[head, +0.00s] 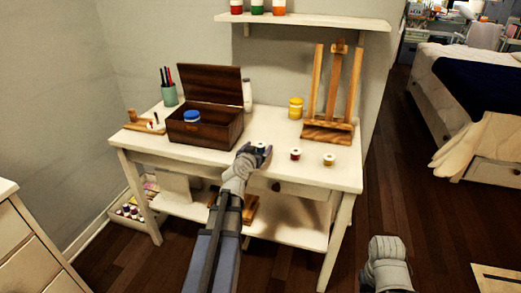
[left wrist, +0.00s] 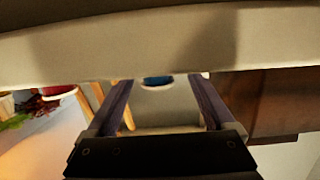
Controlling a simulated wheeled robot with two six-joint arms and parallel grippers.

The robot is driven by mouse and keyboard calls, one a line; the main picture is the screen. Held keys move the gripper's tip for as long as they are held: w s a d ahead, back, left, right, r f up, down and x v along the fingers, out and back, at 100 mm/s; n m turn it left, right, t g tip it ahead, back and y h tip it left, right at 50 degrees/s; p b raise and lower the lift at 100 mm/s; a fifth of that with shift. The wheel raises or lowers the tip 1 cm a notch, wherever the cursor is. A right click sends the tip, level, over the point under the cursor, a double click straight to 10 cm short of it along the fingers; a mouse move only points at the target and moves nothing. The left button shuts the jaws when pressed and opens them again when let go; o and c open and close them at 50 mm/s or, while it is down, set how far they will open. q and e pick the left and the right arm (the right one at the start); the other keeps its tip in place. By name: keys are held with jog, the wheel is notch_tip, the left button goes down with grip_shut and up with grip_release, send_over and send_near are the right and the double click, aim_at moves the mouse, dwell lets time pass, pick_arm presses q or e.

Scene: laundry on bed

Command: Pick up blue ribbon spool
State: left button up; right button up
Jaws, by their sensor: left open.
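The blue ribbon spool (head: 261,146) stands near the front edge of the white table, mostly hidden by my left gripper (head: 259,152). In the left wrist view the spool (left wrist: 157,81) shows its blue ribbon and pale end between the two dark fingers of my left gripper (left wrist: 155,95). The fingers are open, one on each side of it, with gaps visible. A red spool (head: 295,154) and a yellowish spool (head: 328,160) stand to its right. My right gripper is not visible; only part of my right arm shows at lower right.
The white table (head: 345,178) holds an open wooden box (head: 208,133) with a blue-lidded jar, left of my gripper. A wooden easel (head: 327,131), a yellow jar (head: 296,108) and a pen cup (head: 169,94) stand farther back. A lower shelf lies beneath.

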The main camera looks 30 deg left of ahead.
aim_at(263, 144)
pick_arm(q)
jog(key=shift+f+b+x, duration=0.15)
jog(key=shift+b+x, duration=0.25)
jog(key=shift+x, duration=0.9)
jog(key=shift+f+b+x, duration=0.15)
jog(key=shift+b+x, duration=0.25)
jog(key=shift+x, duration=0.95)
jog(key=shift+s+d, duration=0.1)
jog(key=shift+d, duration=0.1)
grip_shut()
jog(key=shift+r, duration=0.1)
